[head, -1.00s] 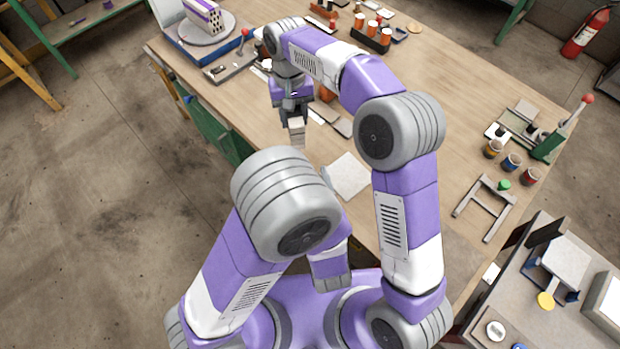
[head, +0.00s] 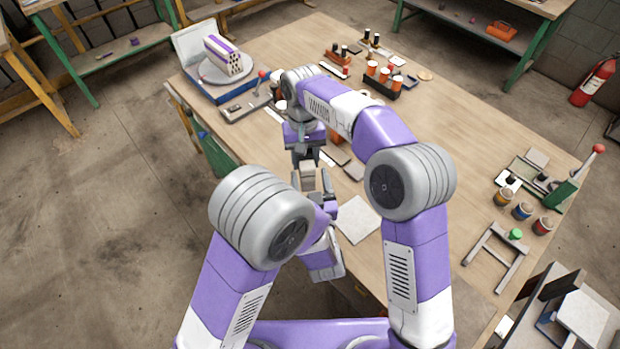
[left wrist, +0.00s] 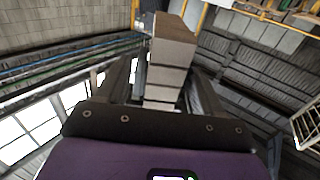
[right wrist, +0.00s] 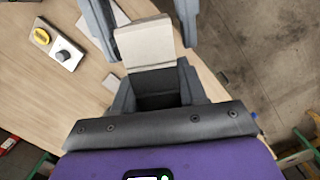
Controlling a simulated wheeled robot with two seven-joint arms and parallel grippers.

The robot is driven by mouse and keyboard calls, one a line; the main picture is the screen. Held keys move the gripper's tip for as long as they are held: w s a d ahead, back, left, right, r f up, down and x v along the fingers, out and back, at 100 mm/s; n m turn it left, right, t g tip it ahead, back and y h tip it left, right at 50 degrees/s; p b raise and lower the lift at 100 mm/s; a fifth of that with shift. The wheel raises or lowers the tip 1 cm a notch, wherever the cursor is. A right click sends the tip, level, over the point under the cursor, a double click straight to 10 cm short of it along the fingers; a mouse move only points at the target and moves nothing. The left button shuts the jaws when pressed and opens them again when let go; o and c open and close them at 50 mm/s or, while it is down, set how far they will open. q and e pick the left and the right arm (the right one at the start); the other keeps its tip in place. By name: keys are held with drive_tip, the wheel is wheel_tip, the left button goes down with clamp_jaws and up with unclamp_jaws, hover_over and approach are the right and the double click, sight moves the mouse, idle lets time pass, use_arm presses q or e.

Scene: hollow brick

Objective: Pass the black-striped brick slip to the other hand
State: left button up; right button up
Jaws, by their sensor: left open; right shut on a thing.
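The black-striped brick slip (head: 308,174) is a small pale block over the table's near-left edge. My right gripper (head: 306,157) is shut on its upper end and points down. In the left wrist view the slip (left wrist: 167,75) shows dark stripes across its face. My left gripper (head: 312,183) comes from below, open, with one finger on each side of the slip's free end. In the right wrist view its fingers flank the slip (right wrist: 146,43); whether they touch it I cannot tell.
The wooden table (head: 450,130) lies beyond, with a pale square tile (head: 357,220) near its edge. A striped hollow brick (head: 223,55) stands on a round turntable at the back left. Orange jars (head: 384,75) stand at the back. Floor is open at left.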

use_arm(q)
drive_tip(key=shift+w, duration=0.1)
drive_tip(key=c, duration=1.1)
drive_tip(key=shift+c, duration=0.6)
use_arm(e)
drive_tip(key=o, duration=1.3)
